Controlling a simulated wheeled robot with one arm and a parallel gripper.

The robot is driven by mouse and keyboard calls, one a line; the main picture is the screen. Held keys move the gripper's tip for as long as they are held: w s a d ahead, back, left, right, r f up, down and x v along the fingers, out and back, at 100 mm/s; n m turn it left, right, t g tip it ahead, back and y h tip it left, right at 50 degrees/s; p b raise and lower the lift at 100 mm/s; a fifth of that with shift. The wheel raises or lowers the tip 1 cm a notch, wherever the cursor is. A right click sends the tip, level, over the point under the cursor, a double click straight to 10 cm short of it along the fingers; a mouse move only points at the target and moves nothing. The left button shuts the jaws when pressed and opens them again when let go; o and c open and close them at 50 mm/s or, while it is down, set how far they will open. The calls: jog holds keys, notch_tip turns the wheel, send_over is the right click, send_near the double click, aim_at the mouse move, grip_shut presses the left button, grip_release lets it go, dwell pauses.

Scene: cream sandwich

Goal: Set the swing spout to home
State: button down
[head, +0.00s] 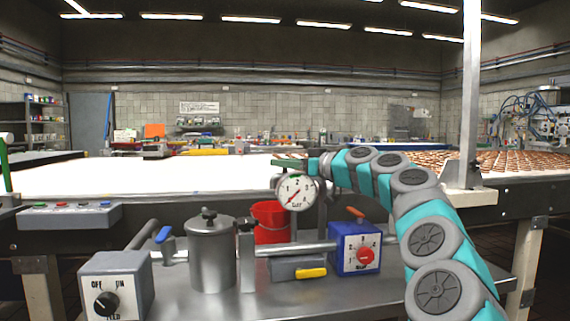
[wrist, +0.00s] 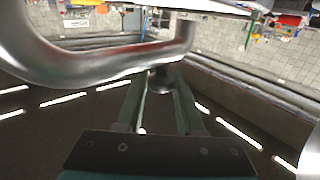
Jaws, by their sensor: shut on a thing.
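The swing spout (wrist: 95,72) is a shiny curved metal pipe that crosses the upper part of the wrist view. My gripper (wrist: 160,78) has its two green fingers on either side of a short dark stub at the spout's far part, and is shut on it. In the head view my gripper (head: 288,163) is above the white-faced gauge (head: 297,190), at the conveyor's front edge. The spout is hard to make out there, with my arm and the gauge in front. I cannot tell which way its outlet points or where home is marked.
A steel bench holds a grey OFF/ON feed box (head: 117,284), a lidded metal canister (head: 211,254), a red bucket (head: 270,222) and a blue box with a red dial (head: 355,247). A white conveyor (head: 150,175) lies behind. A metal post (head: 470,100) stands right of my arm.

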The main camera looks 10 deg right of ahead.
jog(key=shift+w+f+m+t+h+b, duration=0.35)
jog(key=shift+m+t+h+b, duration=0.2)
jog(key=shift+b, duration=0.25)
jog(key=shift+w+m+h+b, duration=0.25)
jog(key=shift+w+h+b, duration=0.05)
jog(key=shift+h+b, duration=0.15)
jog(key=shift+w+d+r+m+t+h+b, duration=0.15)
jog(key=shift+w+m+t+h, duration=0.25)
jog(key=shift+h, duration=0.15)
jog(key=shift+w+d+r+m+t+h+b, duration=0.15)
jog(key=shift+w+m+t+h, duration=0.1)
jog(key=shift+m+t+h, duration=0.25)
jog(key=c, duration=0.5)
grip_release()
jog(key=shift+s+r+b, duration=0.25)
jog(key=shift+s+r, duration=0.6)
jog(key=shift+s, duration=1.85)
jog(key=shift+s+r+b, duration=0.2)
jog(key=shift+s+r, duration=0.6)
jog(key=shift+s, duration=1.85)
jog(key=shift+s+r+b, duration=0.25)
jog(key=shift+s+r, duration=0.6)
jog(key=shift+s, duration=1.85)
